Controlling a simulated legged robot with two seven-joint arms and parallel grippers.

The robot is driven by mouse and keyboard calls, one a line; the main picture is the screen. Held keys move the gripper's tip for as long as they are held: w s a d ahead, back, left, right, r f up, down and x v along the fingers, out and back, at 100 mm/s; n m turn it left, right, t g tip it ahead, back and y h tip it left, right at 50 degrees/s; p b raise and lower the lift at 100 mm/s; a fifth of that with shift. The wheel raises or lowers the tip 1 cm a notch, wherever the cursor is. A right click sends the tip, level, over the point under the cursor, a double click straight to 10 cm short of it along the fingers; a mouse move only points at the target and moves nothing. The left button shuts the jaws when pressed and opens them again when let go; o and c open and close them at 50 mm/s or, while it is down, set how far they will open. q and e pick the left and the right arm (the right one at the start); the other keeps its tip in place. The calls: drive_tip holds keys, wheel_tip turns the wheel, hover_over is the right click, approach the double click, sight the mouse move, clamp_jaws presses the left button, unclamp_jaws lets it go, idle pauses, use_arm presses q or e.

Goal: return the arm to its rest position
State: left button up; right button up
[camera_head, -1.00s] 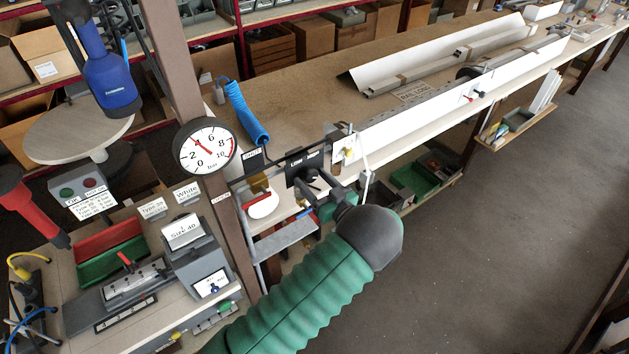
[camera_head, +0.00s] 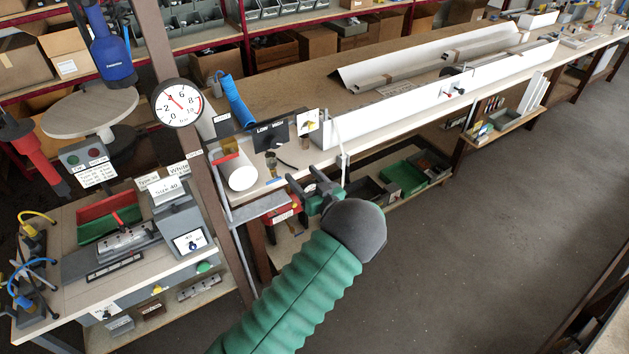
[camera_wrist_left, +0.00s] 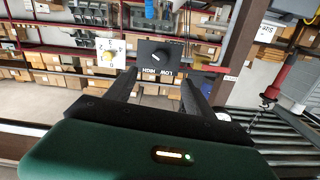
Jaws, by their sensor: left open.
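My left gripper (camera_head: 305,187) is at the end of my green-sleeved arm in the middle of the head view. Its fingers are apart and empty, in front of the bench edge and below the black LOW/HIGH panel (camera_head: 271,134). In the left wrist view both dark fingers (camera_wrist_left: 160,88) stand apart with nothing between them. Beyond them the LOW/HIGH panel also shows in the wrist view (camera_wrist_left: 157,56), with a white panel with a yellow knob (camera_wrist_left: 108,55) beside it. The gripper looks clear of both panels. My right gripper is not in view.
A brown post with a pressure gauge (camera_head: 178,102) stands left of the gripper. A white roll (camera_head: 238,172) lies on the bench beside it. A shelf with green bins (camera_head: 403,177) is under the bench. The grey floor (camera_head: 480,260) at right is open.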

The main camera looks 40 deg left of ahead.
use_arm(q)
drive_tip(key=w+d+f+m+t+h+b, duration=0.1)
drive_tip(key=d+f+m+h+b, duration=0.25)
drive_tip(key=d+h, duration=0.3)
drive_tip(key=d+f+m+t+h+b, duration=0.2)
drive_tip(key=d+f+h+b, duration=0.25)
drive_tip(key=d, duration=0.25)
drive_tip(key=s+d+f+m+g+h+b, duration=0.25)
drive_tip(key=s+d+f+m+h, duration=0.2)
drive_tip(key=s+d, duration=0.55)
drive_tip(key=s+f+m+g, duration=0.1)
drive_tip(key=s+g, duration=0.1)
drive_tip(key=s, duration=0.6)
drive_tip(key=s+a+f+m+g+h+b, duration=0.1)
drive_tip(key=s+f+g, duration=0.1)
drive_tip(key=s, duration=0.5)
drive_tip(key=shift+s+f+g+b, duration=0.15)
drive_tip(key=shift+s+g+b, duration=0.2)
drive_tip(key=shift+g, duration=0.1)
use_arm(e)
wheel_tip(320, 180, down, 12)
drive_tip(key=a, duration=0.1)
use_arm(q)
drive_tip(key=shift+d, duration=0.3)
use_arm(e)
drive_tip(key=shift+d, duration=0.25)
use_arm(q)
drive_tip(key=shift+a, duration=0.2)
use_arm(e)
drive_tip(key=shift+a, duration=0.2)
